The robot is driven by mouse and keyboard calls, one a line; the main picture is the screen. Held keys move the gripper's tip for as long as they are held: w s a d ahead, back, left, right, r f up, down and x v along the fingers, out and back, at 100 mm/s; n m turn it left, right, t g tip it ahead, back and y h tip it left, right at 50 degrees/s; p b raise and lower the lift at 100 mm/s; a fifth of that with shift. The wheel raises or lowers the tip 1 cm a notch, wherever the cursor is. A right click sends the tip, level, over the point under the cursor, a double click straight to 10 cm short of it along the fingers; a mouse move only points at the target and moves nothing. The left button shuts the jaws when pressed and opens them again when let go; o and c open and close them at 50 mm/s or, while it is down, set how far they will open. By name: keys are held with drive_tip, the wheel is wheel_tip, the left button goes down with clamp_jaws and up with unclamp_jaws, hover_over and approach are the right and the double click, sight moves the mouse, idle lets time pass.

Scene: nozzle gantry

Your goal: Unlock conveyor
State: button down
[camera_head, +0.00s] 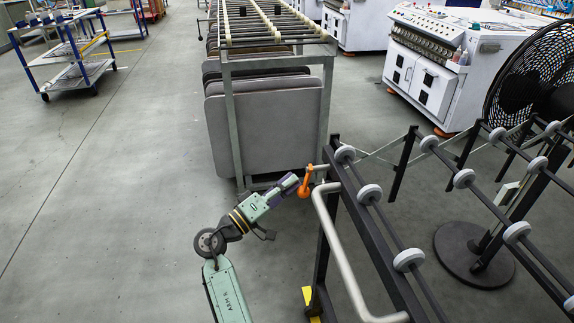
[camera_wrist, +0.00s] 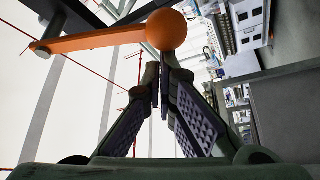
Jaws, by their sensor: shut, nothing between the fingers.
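The conveyor (camera_head: 368,220) is a black frame with grey wheels on rods and a bent metal rail, at the right of the head view. An orange lever (camera_head: 306,183) sits at its far left corner. In the wrist view the lever is an orange arm (camera_wrist: 95,41) running left from a round orange knob (camera_wrist: 167,29). My gripper (camera_head: 294,182) is right beside the lever, on its left side. In the wrist view the fingertips (camera_wrist: 161,72) are together and empty, just below the knob. I cannot tell whether they touch it.
A metal rack (camera_head: 230,120) with grey panels stands just beyond the lever. A black fan (camera_head: 530,75) on a round base and a white machine (camera_head: 430,75) are at the right. A blue cart (camera_head: 75,70) stands far left. The floor at left is clear.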

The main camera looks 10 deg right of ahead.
sight(298, 194)
drive_tip(key=shift+s+f+n+y+p, duration=0.25)
drive_tip(key=shift+s+f+n+p, duration=0.1)
drive_tip(key=shift+s+n, duration=0.25)
drive_tip(key=shift+s+f+n+y+p, duration=0.2)
drive_tip(key=shift+s+n+y+p, duration=0.1)
drive_tip(key=shift+s+n+p, duration=0.25)
drive_tip(key=shift+s+f+n+y+p, duration=0.25)
drive_tip(key=shift+s+n, duration=0.2)
drive_tip(key=shift+s, duration=0.3)
drive_tip(key=shift+f, duration=0.1)
